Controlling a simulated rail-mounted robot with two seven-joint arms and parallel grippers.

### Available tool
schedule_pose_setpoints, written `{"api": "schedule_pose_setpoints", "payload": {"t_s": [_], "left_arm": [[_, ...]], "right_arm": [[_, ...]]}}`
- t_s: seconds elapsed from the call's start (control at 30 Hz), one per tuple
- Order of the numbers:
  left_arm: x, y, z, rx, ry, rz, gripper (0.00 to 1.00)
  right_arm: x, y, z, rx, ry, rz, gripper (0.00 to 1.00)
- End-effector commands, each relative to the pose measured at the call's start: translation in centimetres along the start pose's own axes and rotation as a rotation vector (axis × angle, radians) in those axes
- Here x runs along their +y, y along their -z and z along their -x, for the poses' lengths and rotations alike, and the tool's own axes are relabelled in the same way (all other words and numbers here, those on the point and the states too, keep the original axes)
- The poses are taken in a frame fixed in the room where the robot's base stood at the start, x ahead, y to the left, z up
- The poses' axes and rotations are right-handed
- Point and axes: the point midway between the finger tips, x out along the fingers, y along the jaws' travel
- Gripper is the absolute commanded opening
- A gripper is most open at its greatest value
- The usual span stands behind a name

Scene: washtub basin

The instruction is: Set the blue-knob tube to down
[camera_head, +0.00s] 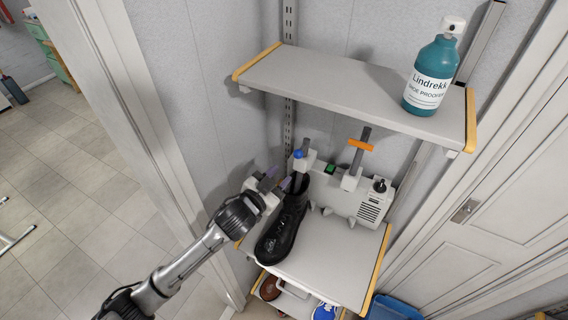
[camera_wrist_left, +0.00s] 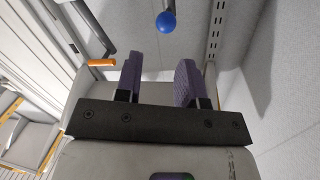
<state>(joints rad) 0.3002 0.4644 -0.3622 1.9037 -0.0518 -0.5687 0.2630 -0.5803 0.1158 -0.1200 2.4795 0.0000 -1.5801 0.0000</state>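The blue-knob tube is a short grey tube (camera_head: 305,144) standing upright at the back of a white shoe machine (camera_head: 360,202), with its round blue knob (camera_head: 299,154) in front. In the left wrist view the blue knob (camera_wrist_left: 166,21) is at the top, beyond the fingertips. My left gripper (camera_head: 277,179) is just left of and in front of the knob, apart from it. Its two purple fingers (camera_wrist_left: 159,80) are apart with nothing between them. My right gripper is in neither view.
An orange-handled tube (camera_head: 360,145) stands to the right. A shelf (camera_head: 350,88) with a teal bottle (camera_head: 432,75) hangs above. The machine also carries a green button (camera_head: 330,169) and a black dial (camera_head: 380,185).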

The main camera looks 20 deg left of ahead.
Motion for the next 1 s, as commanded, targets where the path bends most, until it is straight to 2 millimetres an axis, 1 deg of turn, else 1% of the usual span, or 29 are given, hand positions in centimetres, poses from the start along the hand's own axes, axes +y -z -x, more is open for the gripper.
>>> {"api": "schedule_pose_setpoints", "payload": {"t_s": [0.03, 0.13, 0.23, 0.37, 0.5, 0.6, 0.77, 0.87, 1.0], "left_arm": [[-0.1, 1.6, -1.0, -0.032, -0.013, 0.024, 0.31], [0.7, 3.7, -3.0, -0.154, -0.05, 0.094, 0.22], [1.3, 5.8, -4.5, -0.308, -0.077, 0.151, 0.12], [1.3, 7.9, -5.3, -0.514, -0.074, 0.187, 0.0], [0.5, 9.8, -5.1, -0.706, -0.033, 0.196, 0.0], [-0.4, 10.8, -4.7, -0.809, 0.007, 0.192, 0.0], [-1.4, 11.8, -4.1, -0.906, 0.055, 0.187, 0.0], [-1.6, 11.7, -4.0, -0.933, 0.068, 0.185, 0.0], [-1.6, 10.5, -4.9, -0.942, 0.072, 0.184, 0.0]], "right_arm": [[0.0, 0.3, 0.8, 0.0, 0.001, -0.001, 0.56], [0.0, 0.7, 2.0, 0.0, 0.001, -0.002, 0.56], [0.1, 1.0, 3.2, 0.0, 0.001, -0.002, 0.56], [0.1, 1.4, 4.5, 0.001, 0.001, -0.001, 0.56], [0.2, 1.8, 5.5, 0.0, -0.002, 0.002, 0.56], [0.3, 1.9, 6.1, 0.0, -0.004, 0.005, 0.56], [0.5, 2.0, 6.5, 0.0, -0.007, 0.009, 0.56], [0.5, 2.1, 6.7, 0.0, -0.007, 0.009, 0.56], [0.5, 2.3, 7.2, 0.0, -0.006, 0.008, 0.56]]}}
